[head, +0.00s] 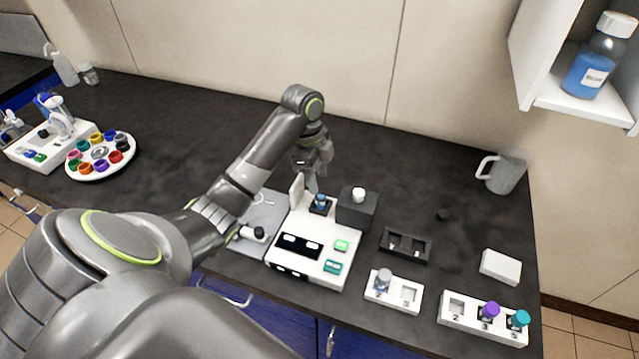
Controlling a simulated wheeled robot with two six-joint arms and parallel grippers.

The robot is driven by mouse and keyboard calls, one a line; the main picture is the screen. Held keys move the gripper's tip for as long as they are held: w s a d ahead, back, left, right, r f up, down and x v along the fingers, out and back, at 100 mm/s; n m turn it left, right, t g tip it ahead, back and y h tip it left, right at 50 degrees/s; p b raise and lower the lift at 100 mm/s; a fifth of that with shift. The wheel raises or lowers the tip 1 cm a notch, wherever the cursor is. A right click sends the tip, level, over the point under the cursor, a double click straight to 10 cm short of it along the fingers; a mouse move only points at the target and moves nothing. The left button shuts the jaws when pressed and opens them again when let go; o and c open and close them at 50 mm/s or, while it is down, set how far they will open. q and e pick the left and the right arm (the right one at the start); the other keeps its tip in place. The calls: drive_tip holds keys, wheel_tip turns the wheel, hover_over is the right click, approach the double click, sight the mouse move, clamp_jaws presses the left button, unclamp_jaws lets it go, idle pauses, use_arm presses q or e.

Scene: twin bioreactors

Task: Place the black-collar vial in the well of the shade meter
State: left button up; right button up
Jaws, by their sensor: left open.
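The shade meter (342,221) is a white box with dark display panels and green buttons, standing mid-counter. A small vial with a blue top and a dark collar (320,203) stands upright at its back part, apparently in the well; the seat itself is hidden. My left gripper (312,183) points down just above and behind this vial. It is open, and I cannot tell whether its fingers touch the vial. A raised white flap (297,190) stands beside the fingers. My right gripper is not in view.
A dark block with a white knob (357,196) stands close right of the meter. A black rack (405,242), white racks (394,291) (456,318) with vials, a white box (500,267) and a jug (505,175) stand farther right. A round carousel (100,155) stands at left.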

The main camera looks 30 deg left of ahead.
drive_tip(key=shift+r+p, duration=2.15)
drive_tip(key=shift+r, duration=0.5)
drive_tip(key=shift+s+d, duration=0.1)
